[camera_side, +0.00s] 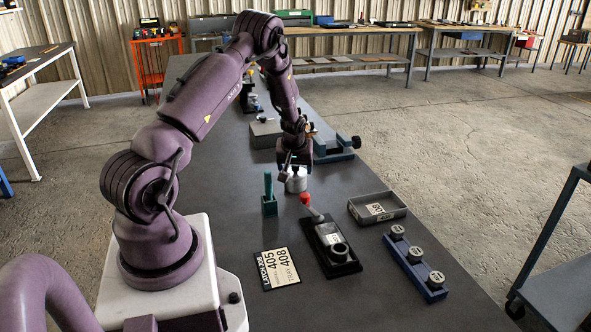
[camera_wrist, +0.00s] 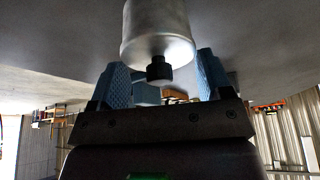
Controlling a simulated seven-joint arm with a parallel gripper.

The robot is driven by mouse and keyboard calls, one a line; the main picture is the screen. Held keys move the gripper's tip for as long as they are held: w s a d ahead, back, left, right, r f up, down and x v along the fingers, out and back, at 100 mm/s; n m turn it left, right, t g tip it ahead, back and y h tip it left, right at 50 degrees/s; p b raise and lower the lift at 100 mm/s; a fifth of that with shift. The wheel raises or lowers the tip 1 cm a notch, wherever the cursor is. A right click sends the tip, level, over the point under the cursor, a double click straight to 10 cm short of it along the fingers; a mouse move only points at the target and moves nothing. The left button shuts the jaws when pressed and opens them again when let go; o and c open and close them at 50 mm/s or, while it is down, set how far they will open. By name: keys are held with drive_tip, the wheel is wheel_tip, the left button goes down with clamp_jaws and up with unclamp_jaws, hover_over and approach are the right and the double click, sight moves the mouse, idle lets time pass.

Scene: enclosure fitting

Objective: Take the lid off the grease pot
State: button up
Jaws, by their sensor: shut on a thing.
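The grease pot (camera_side: 297,184) is a pale grey metal cylinder standing on the dark bench, directly under my gripper (camera_side: 295,169). In the wrist view the pot (camera_wrist: 158,25) is cut by the top edge, and its lid end, with a small black knob (camera_wrist: 159,70), faces my gripper. I cannot make out a seam or gap between lid and pot. In the side view the fingertips are small and partly hidden.
Left of the pot stands a green holder (camera_side: 269,205). In front are a black fixture (camera_side: 341,264) with a red-knobbed lever, a label card (camera_side: 280,268), a grey tray (camera_side: 402,210) and a blue rack (camera_side: 432,294) with round caps. A blue vise (camera_side: 335,156) stands behind.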

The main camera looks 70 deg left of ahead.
drive_tip(key=shift+r, duration=0.65)
drive_tip(key=s+d+r, duration=0.9)
drive_tip(key=d+r, duration=0.1)
drive_tip(key=r, duration=0.1)
drive_tip(key=m+t, duration=0.2)
drive_tip(key=m, duration=0.3)
approach(344, 183)
drive_tip(key=shift+w+a+f+h, duration=0.4)
drive_tip(key=shift+w+a+f, duration=0.45)
drive_tip(key=shift+a+f, duration=0.3)
drive_tip(key=shift+w+a+f, duration=0.2)
drive_tip(key=shift+f, duration=1.6)
